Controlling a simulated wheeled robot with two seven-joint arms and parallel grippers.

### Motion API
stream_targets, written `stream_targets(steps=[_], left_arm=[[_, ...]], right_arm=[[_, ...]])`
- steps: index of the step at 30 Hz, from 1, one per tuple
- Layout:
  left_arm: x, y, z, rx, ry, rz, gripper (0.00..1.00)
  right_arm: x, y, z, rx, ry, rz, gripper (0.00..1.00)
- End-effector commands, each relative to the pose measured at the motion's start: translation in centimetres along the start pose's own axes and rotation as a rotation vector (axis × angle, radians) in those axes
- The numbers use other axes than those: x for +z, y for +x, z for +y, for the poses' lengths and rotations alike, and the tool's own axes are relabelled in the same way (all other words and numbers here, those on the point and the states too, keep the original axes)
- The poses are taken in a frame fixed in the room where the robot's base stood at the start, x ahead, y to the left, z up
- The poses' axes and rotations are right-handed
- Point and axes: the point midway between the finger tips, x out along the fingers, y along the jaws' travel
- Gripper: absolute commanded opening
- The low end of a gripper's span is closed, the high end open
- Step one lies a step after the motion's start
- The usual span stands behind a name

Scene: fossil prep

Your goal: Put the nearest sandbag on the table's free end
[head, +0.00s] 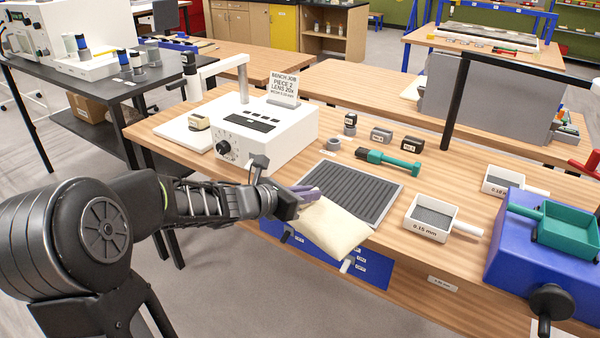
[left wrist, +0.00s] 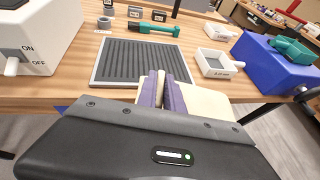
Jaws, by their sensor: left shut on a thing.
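My left gripper (head: 306,196) is shut on a cream sandbag (head: 336,229), with purple at the fingertips. The sandbag hangs at the table's front edge, beside the grey ribbed mat (head: 384,213), and covers part of the mat's near corner in the head view. The left wrist view shows the sandbag (left wrist: 210,103) beyond the fingers, partly hidden by them and by the gripper body. I cannot tell whether it touches the table (head: 455,262). My right gripper is in neither view.
A white control box (head: 244,137) stands left of the mat. A green-handled tool (head: 389,162) lies behind it. White sieve trays (head: 430,232) and a blue box (head: 520,272) with a green tray are to the right. Bare wood shows between the mat and the sieve tray.

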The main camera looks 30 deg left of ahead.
Motion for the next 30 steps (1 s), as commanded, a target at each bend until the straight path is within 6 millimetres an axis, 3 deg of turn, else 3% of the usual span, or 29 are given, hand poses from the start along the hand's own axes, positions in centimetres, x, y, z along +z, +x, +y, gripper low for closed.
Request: stream_targets(steps=[5,16,24,30], left_arm=[[-3.4,0.7,-3.4,-0.123,0.044,-0.003,0.00],[-14.2,2.6,-13.8,-0.494,0.194,-0.004,0.00],[-18.4,3.3,-17.9,-0.639,0.260,-0.006,0.00],[-19.9,3.5,-19.1,-0.687,0.282,-0.007,0.00]], right_arm=[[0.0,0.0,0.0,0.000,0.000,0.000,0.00],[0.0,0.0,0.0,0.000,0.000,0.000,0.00],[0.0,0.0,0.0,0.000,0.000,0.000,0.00],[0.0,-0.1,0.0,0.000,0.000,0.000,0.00]])
